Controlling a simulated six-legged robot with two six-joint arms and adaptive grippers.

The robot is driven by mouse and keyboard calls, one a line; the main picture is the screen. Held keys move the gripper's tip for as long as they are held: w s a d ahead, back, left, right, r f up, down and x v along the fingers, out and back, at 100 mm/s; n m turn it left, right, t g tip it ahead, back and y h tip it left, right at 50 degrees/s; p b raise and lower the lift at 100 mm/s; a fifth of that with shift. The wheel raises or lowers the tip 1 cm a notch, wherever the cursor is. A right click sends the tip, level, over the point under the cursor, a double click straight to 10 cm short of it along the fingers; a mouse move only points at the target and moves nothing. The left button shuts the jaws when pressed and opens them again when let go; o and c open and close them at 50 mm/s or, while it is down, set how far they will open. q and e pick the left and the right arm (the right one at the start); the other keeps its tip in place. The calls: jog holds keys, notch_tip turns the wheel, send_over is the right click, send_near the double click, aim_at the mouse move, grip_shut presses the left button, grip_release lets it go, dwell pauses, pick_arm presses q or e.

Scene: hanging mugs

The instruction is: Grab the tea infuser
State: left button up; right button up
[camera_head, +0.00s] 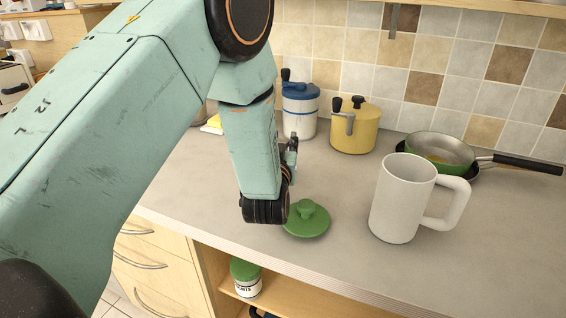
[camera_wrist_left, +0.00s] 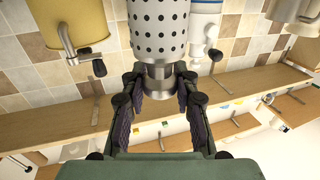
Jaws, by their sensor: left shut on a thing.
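The tea infuser (camera_wrist_left: 158,32) is a silver perforated cylinder with a narrower metal stem, at the top middle of the left wrist view. My left gripper (camera_wrist_left: 158,84) has its fingers on both sides of the stem and is shut on it. In the head view my left gripper (camera_head: 290,160) is over the counter, left of the white mug (camera_head: 398,200) and close behind the green knobbed lid (camera_head: 306,220). The infuser cannot be made out there, hidden by my gripper and arm. My right gripper is not in view.
A blue-lidded white canister (camera_head: 300,115) and a yellow pot (camera_head: 355,130) stand near the tiled wall. A green frying pan (camera_head: 438,150) lies at the right. A green-lidded jar (camera_head: 246,280) is on the shelf below. The counter's front right is clear.

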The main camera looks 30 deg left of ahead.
pick_arm(q)
jog(key=shift+a, duration=0.1)
jog(key=shift+c, duration=1.4)
grip_shut()
jog(key=shift+r, duration=0.15)
